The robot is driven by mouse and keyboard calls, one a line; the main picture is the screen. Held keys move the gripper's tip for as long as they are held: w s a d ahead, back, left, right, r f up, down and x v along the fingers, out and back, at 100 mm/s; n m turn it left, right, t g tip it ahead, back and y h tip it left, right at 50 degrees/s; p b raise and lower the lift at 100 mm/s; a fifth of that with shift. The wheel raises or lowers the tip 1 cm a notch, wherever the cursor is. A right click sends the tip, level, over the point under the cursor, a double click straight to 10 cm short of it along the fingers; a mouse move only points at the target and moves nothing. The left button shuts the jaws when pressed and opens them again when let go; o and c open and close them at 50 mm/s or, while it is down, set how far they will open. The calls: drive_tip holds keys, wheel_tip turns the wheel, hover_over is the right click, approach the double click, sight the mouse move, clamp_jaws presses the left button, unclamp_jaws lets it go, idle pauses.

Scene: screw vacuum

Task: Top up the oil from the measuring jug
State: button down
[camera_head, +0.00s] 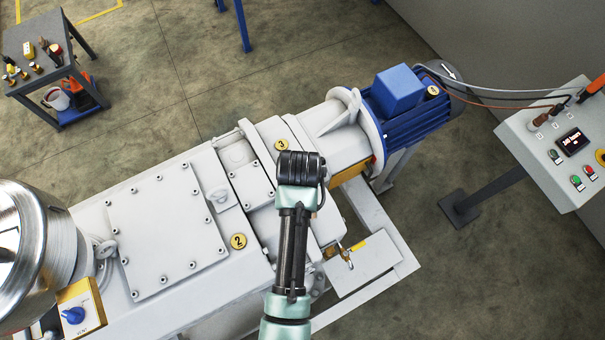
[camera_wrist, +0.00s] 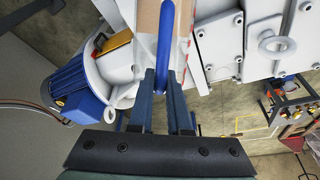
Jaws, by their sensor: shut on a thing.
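In the wrist view my gripper (camera_wrist: 163,78) is shut on an upright blue handle. Behind the handle is a tan body with a pale strip and red marks. It looks like the measuring jug (camera_wrist: 148,22), seen only in part; its spout and base are out of view. In the head view my own arm hides the gripper and the jug, over the grey pump housing (camera_head: 165,225). The housing carries yellow labels 2 (camera_head: 238,241) and 3 (camera_head: 281,144). I cannot make out an open oil filler.
A blue motor (camera_head: 410,105) sits at the housing's upper right. A brass valve (camera_head: 345,253) sticks out right of my arm. A control panel (camera_head: 560,145) stands at the right. A cart (camera_head: 60,60) with small parts and a white container (camera_head: 55,98) stands upper left.

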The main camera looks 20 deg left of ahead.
drive_tip(key=shift+w+f+g+p, duration=0.1)
drive_tip(key=shift+w+g+p, duration=0.2)
drive_tip(key=shift+g+p, duration=0.1)
idle(2.3)
